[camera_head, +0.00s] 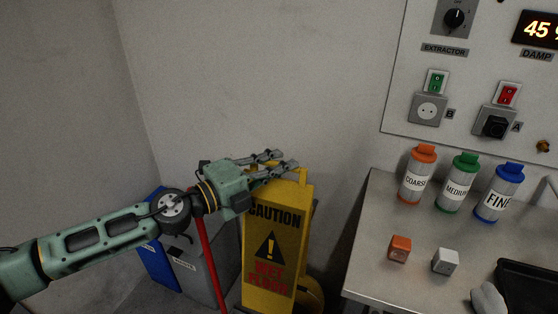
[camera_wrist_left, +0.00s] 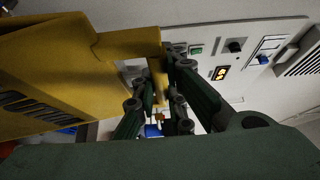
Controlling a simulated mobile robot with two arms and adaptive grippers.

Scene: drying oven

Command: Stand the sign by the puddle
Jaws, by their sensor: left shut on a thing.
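The yellow wet-floor sign (camera_head: 270,215) stands upright and folded-looking in the corner, left of the bench, with "CAUTION" and a warning triangle on its face. My left gripper (camera_head: 284,161) is at the top of the sign, its fingers around the handle. In the left wrist view the yellow sign (camera_wrist_left: 60,60) fills the left side, and its handle bar runs between the fingers of my left gripper (camera_wrist_left: 168,72), which is shut on it. The sign's foot is cut off by the frame edge. No puddle shows. My right gripper is not in view.
A metal bench (camera_head: 375,225) is close to the sign's right, with orange, green and blue capped bottles and two small blocks on it. Grey (camera_head: 200,275) and blue (camera_head: 160,265) bins and a red pole (camera_head: 208,260) are at left. A wall control panel is above the bench.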

